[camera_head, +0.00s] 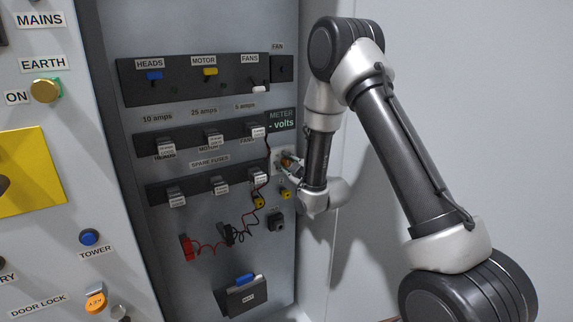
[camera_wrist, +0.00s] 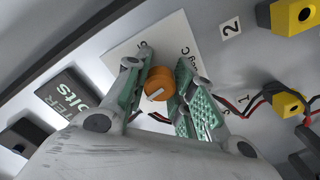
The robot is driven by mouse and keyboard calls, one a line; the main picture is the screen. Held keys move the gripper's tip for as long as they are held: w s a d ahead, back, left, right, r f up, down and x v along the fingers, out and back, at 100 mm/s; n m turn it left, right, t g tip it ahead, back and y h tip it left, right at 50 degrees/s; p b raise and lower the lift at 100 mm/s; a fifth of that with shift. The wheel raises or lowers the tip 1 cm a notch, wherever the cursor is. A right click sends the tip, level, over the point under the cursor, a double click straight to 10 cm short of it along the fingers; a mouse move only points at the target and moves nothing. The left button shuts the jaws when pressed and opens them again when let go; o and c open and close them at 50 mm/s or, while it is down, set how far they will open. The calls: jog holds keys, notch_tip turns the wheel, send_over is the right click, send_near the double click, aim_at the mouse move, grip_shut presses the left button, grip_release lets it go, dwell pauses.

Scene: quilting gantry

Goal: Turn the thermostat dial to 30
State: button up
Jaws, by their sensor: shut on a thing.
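The orange thermostat dial (camera_wrist: 158,84) has a pale pointer line on its face and sits on a white plate (camera_wrist: 178,38) with partly hidden printing. My gripper (camera_wrist: 162,78) has its two green-padded fingers on either side of the dial, shut on it. The fingers cover parts of the plate, so most of the scale cannot be read. In the head view the dial (camera_head: 287,161) is a small orange spot, largely hidden by my gripper (camera_head: 292,166) at the right side of the grey panel.
The meter (camera_head: 281,120) is just above the dial. Yellow sockets (camera_head: 285,193) with red and black leads lie below it. Rows of fuses (camera_head: 213,137) and switches (camera_head: 210,71) are to the left. A plain pale wall is on the right.

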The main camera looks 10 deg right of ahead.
jog(key=n, duration=0.6)
jog(key=shift+f, duration=0.1)
jog(key=shift+n, duration=0.3)
dwell(0.3)
jog(key=o, duration=1)
jog(key=shift+o, duration=0.3)
